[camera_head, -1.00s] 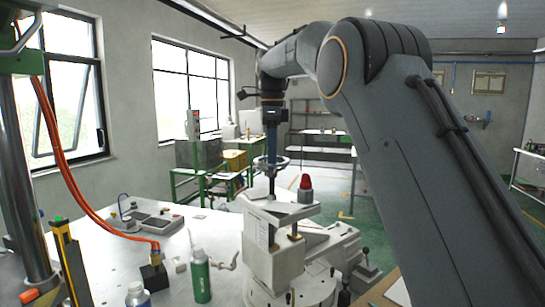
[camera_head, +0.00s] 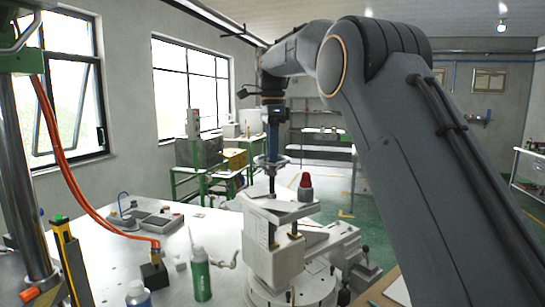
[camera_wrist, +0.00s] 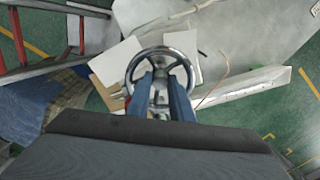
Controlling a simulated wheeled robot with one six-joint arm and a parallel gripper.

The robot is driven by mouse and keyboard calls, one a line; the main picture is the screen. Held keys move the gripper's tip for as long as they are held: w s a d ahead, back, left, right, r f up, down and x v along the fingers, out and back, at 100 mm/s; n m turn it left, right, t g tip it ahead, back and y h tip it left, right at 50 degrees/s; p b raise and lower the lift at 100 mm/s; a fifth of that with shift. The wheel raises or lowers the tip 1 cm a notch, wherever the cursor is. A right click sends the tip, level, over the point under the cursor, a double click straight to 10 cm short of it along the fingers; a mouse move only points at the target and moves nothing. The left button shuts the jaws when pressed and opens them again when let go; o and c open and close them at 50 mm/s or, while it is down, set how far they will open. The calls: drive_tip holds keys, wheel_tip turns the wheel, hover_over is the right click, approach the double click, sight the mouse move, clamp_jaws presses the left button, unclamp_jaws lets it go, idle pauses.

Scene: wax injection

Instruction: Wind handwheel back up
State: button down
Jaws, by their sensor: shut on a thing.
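The handwheel (camera_wrist: 160,49) is a silver ring with dark spokes in the wrist view. In the head view the handwheel (camera_head: 257,160) sits level at the top of a dark upright spindle (camera_head: 272,184), above the pale injection machine (camera_head: 262,247). My gripper (camera_wrist: 161,76) has blue fingers reaching down inside the rim near the hub. It is shut on the handwheel; the fingers hide part of the hub and the near rim. In the head view my gripper (camera_head: 272,155) points straight down at the wheel.
A red-capped part (camera_head: 305,187) stands beside the spindle. Orange hoses (camera_head: 66,165) run along the left post. Space above the machine is open.

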drive_tip(key=n, duration=0.5)
drive_tip(key=shift+n, duration=0.3)
drive_tip(key=n, duration=0.4)
drive_tip(key=shift+w, duration=0.1)
drive_tip(key=n, duration=0.5)
drive_tip(key=shift+a, duration=0.1)
drive_tip(key=n, duration=2)
drive_tip(key=shift+a+n, duration=0.1)
drive_tip(key=shift+n, duration=2.5)
